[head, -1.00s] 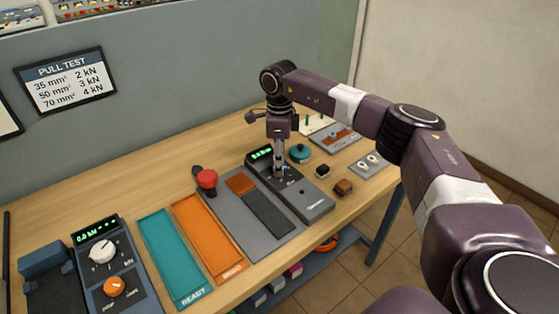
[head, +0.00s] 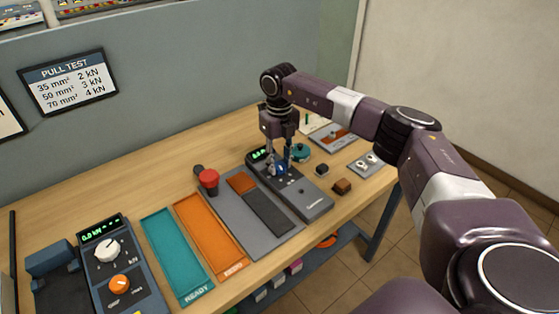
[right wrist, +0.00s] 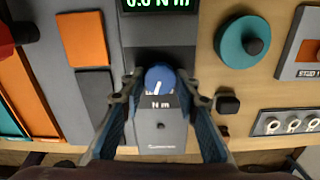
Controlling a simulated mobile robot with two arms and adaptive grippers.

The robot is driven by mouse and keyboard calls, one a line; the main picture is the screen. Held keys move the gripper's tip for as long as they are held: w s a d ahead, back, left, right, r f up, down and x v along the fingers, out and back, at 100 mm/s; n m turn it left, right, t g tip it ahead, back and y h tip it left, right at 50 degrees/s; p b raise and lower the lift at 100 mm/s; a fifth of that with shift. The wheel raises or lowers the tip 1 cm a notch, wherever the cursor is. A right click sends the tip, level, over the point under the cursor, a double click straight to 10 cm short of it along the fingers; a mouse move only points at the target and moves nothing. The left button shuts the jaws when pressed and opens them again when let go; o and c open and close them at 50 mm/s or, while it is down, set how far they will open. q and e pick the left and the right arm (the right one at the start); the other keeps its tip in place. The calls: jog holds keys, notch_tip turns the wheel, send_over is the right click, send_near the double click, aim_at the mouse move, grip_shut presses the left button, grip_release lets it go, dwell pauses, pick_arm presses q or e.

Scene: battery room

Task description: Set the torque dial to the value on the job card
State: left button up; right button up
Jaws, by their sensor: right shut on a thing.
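The torque tester (head: 312,198) is a dark grey box on the wooden bench with a green display. In the right wrist view its display (right wrist: 158,5) is partly cut off and seems to read 0.0 N m. Its blue dial (right wrist: 160,80) has a white mark pointing down and slightly left, above the label "N m". My right gripper (right wrist: 160,84) is shut on the dial, one finger on each side. In the head view the gripper (head: 281,171) comes down from above and partly hides the dial. My left gripper is not in view. I cannot make out a job card.
A red button (head: 208,177) stands left of the tester. A teal round object (head: 301,152) and two small blocks lie close on its right. A teal tray (head: 158,229), an orange tray (head: 188,213) and another tester (head: 118,262) are further left. A PULL TEST sign (head: 68,82) hangs on the wall.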

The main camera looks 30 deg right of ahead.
aim_at(279, 165)
jog(key=shift+w+r+m, duration=0.1)
jog(key=shift+r+m, duration=0.1)
jog(key=shift+m, duration=0.7)
jog(key=o, duration=0.9)
jog(key=shift+o, duration=1.3)
jog(key=shift+f, duration=0.1)
notch_tip(279, 165, up, 12)
